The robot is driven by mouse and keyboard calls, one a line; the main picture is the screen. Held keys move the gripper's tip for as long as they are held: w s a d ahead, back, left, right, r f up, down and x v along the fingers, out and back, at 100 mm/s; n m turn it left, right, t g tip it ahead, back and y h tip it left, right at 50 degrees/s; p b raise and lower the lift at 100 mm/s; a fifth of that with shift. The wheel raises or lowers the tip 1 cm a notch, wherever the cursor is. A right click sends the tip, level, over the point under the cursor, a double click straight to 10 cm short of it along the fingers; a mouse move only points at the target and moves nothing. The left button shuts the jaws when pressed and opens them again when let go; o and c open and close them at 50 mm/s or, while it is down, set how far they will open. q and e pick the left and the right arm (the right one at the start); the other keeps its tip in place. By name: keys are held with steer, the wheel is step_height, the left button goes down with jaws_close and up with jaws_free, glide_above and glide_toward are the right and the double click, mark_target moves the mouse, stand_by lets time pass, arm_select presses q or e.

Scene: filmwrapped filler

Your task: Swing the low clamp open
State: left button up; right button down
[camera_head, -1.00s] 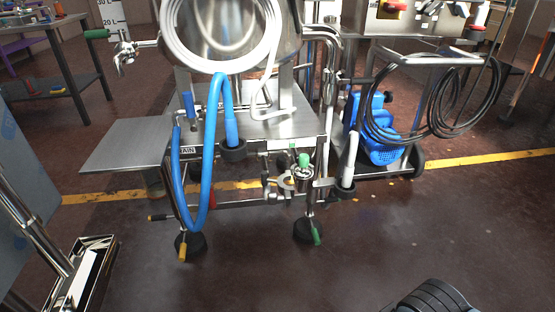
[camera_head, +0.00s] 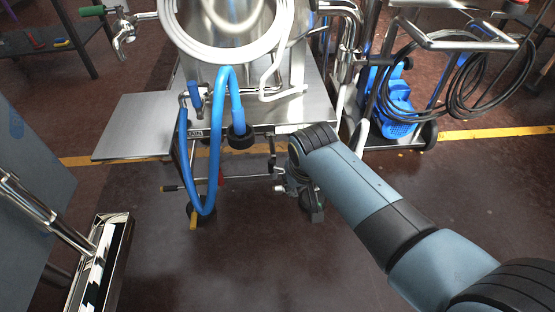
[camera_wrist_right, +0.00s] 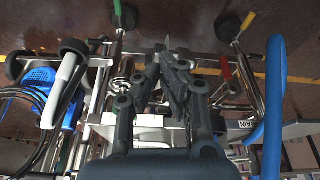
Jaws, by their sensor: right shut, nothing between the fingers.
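The low clamp cannot be clearly made out now. In the head view, my right arm covers the pipe fittings under the steel table where small metal parts showed earlier. My right gripper (camera_wrist_right: 168,52) is in the middle of the right wrist view, its dark fingers shut with nothing between them. It is low at the front of the machine's frame, in front of metal fittings that show partly behind the fingers. Whether it touches any of them cannot be told. My left gripper is not in view.
A blue hose (camera_head: 217,140) loops down left of my right arm and also shows in the wrist view (camera_wrist_right: 273,100). The steel table (camera_head: 135,128) overhangs the frame. A blue washer (camera_head: 392,105) with black cables stands at right. The front floor is mostly clear.

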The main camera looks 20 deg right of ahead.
steer(key=shift+t, duration=0.3)
steer(key=w+r, duration=0.1)
steer(key=w+a+r+p, duration=0.1)
steer(key=w+r, duration=0.1)
steer(key=w+a+r, duration=0.1)
steer(key=shift+w+r, duration=0.15)
steer(key=shift+r, duration=0.05)
steer(key=shift+w+a+f+b, duration=0.2)
steer(key=shift+w+f+b, duration=0.15)
steer(key=b+x, duration=0.2)
steer(key=shift+s+f+b, duration=0.1)
steer(key=shift+f+b, duration=0.2)
arm_select(q)
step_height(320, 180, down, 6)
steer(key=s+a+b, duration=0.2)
steer(key=b, duration=0.4)
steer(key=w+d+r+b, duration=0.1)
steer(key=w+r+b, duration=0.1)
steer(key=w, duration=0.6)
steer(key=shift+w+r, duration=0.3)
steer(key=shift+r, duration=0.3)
arm_select(e)
steer(key=x, duration=0.6)
steer(key=shift+w+f, duration=0.25)
steer(key=shift+w, duration=0.05)
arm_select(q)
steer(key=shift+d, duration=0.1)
